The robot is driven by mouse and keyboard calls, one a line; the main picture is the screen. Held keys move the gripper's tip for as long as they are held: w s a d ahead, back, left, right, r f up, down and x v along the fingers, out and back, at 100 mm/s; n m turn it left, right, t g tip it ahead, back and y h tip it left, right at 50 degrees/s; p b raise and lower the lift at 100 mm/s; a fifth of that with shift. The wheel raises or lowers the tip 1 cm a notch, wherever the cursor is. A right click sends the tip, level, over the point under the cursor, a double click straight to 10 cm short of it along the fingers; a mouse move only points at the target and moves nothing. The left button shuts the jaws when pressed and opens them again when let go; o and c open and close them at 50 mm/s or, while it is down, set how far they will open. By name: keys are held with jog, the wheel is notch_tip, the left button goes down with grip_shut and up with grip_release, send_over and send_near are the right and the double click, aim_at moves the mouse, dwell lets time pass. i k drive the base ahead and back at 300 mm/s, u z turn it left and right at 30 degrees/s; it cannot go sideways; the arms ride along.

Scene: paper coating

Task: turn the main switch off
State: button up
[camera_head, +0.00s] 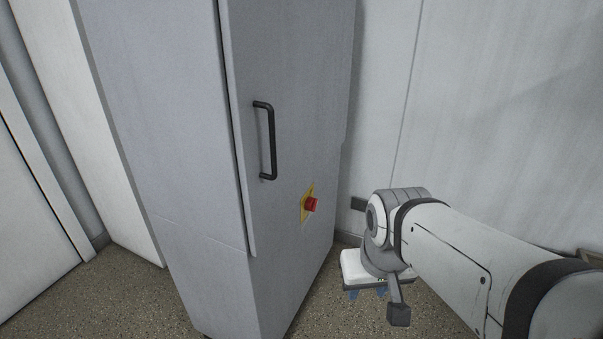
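The main switch (310,204) is a red knob on a yellow plate, on the grey cabinet's (290,90) door, low and to the right of the handle. The knob's exact turn position is too small to read. My gripper (367,293) is at the lower right, below and to the right of the switch and apart from it. It points down, with two blue fingertips showing apart under its white body. Nothing shows between them. My wrist and arm hide part of its upper side.
A black bar handle (270,141) stands out from the cabinet door above the switch. A pale wall (500,110) is behind my arm on the right. Speckled floor (120,295) is clear at the lower left. A small dark plate (357,204) is low on the wall beside the cabinet.

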aim_at(311, 202)
jog(key=u, duration=0.05)
jog(key=i, duration=0.9)
jog(key=z, duration=0.05)
